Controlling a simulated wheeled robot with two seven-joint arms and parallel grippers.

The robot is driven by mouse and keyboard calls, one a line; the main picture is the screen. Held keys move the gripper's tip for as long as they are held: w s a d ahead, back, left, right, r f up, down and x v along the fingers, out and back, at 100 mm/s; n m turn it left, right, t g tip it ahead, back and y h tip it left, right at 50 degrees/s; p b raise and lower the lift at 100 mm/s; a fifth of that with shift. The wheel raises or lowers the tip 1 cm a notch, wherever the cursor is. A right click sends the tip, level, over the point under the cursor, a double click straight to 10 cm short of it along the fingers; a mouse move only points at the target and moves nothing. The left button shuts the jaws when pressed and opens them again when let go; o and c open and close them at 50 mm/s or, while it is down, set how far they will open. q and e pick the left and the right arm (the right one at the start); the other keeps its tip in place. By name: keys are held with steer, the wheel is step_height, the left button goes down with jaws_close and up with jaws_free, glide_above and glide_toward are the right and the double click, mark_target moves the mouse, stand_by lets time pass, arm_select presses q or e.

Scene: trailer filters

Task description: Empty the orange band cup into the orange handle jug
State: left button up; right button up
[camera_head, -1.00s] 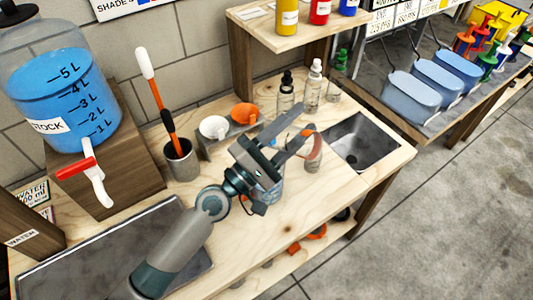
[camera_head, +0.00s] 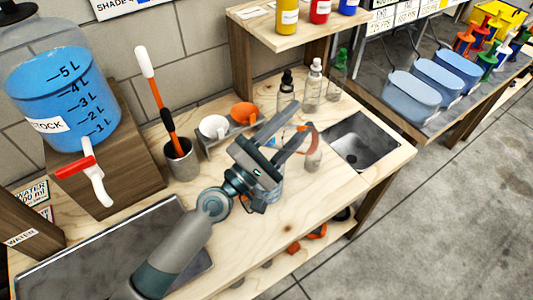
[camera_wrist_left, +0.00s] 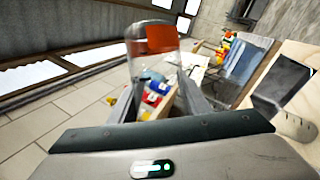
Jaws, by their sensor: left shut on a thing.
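My left gripper (camera_head: 295,125) is above the bench's right half, shut on a clear cup with an orange band. In the left wrist view the orange band (camera_wrist_left: 160,38) shows at the cup's far end, between and beyond the fingers. In the head view the fingers hide much of the cup, and I cannot tell what it holds. My right gripper is not in view.
A metal sink (camera_head: 372,142) is to the right. Several bottles stand behind, including a dropper bottle (camera_head: 286,88). A brush holder (camera_head: 181,160) and blue stock tank (camera_head: 60,95) are left.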

arm_select(q)
steer(key=shift+w+a+f+n+t, duration=0.15)
steer(key=shift+f+n+t, duration=0.15)
steer(key=shift+n, duration=0.3)
steer(key=shift+w+a+r+n+t+y, duration=0.2)
steer(key=shift+a+n+t+y, duration=0.1)
steer(key=shift+n, duration=0.4)
steer(key=shift+w+a+r+n+t+y, duration=0.1)
steer(key=shift+w+a+n+t+y, duration=0.15)
steer(key=shift+n, duration=0.45)
steer(key=shift+s+d, duration=0.1)
stand_by(0.8)
steer(key=m+g, duration=0.1)
steer(key=m, duration=0.1)
steer(key=s+d+m+g+h, duration=0.1)
steer(key=m, duration=0.1)
steer(key=s+m+g+h, duration=0.1)
steer(key=m, duration=0.1)
steer(key=shift+d+r+m, duration=0.2)
steer(key=shift+d+m, duration=0.1)
steer(key=shift+d, duration=0.1)
